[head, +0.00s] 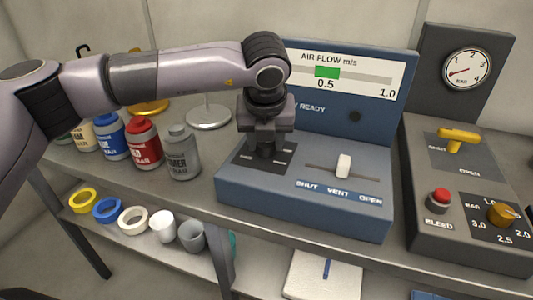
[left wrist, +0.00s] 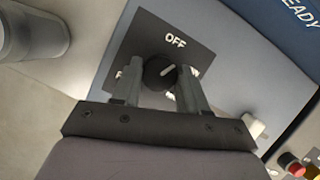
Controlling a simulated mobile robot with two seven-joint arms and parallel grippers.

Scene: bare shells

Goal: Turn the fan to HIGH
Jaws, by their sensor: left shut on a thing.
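My left gripper (head: 265,150) reaches down over the dark dial plate (head: 281,160) on the left of the blue airflow console. In the left wrist view my left gripper (left wrist: 160,88) is shut on the round black fan knob (left wrist: 159,71), one finger on each side. The knob's white mark points up and to the right. The word OFF stands above the knob on the plate (left wrist: 150,32); the lower labels are mostly covered by the fingers. In the head view the knob is hidden behind the gripper. My right gripper is not in view.
The AIR FLOW display (head: 360,70) has a green block near 0.5. A white slider (head: 343,165) stands near VENT. At right, a grey panel has a yellow handle (head: 458,135), a red BLEED button (head: 440,195) and a dial gauge (head: 467,68). Bottles (head: 145,145) stand at left.

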